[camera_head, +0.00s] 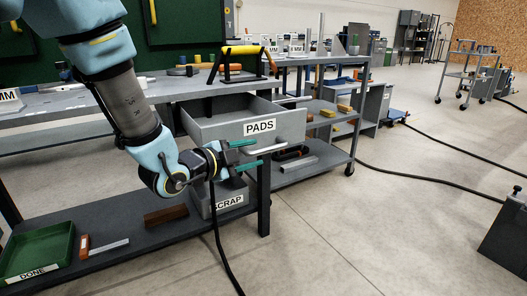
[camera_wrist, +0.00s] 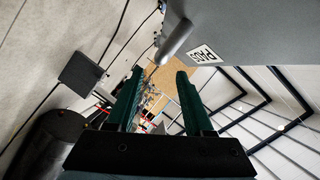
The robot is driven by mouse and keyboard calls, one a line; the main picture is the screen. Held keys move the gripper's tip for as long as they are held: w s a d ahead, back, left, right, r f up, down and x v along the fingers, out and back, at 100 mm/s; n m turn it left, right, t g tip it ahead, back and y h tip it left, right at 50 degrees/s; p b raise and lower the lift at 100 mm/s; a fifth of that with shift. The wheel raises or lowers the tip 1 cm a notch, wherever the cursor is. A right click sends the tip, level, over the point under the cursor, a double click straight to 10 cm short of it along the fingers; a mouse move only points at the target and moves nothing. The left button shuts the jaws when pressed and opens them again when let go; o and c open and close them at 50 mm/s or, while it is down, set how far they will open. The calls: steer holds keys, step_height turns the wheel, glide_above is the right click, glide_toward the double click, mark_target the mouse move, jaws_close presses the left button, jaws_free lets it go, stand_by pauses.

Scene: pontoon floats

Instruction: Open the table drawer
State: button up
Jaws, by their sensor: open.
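The grey table drawer (camera_head: 215,131) marked PADS stands pulled out from under the tabletop, and its open top and inner walls show. Its pale bar handle (camera_head: 274,147) is on the front face below the label. My gripper (camera_head: 258,152) is just in front of the drawer face, at the handle's left end. Its green fingers are spread apart with nothing visible between them. In the wrist view my gripper (camera_wrist: 160,71) is also open, and the handle (camera_wrist: 176,42) lies beyond the fingertips. Contact with the handle cannot be told.
A SCRAP bin (camera_head: 229,200) sits on the lower shelf under the drawer. A green DONE tray (camera_head: 38,250) and brown block (camera_head: 166,215) lie left on that shelf. A yellow-handled tool (camera_head: 242,51) stands on the tabletop. Black cables cross the floor; the floor to the right is mostly free.

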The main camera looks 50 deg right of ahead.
steer(key=v, duration=0.2)
steer(key=shift+a, duration=0.25)
stand_by(0.5)
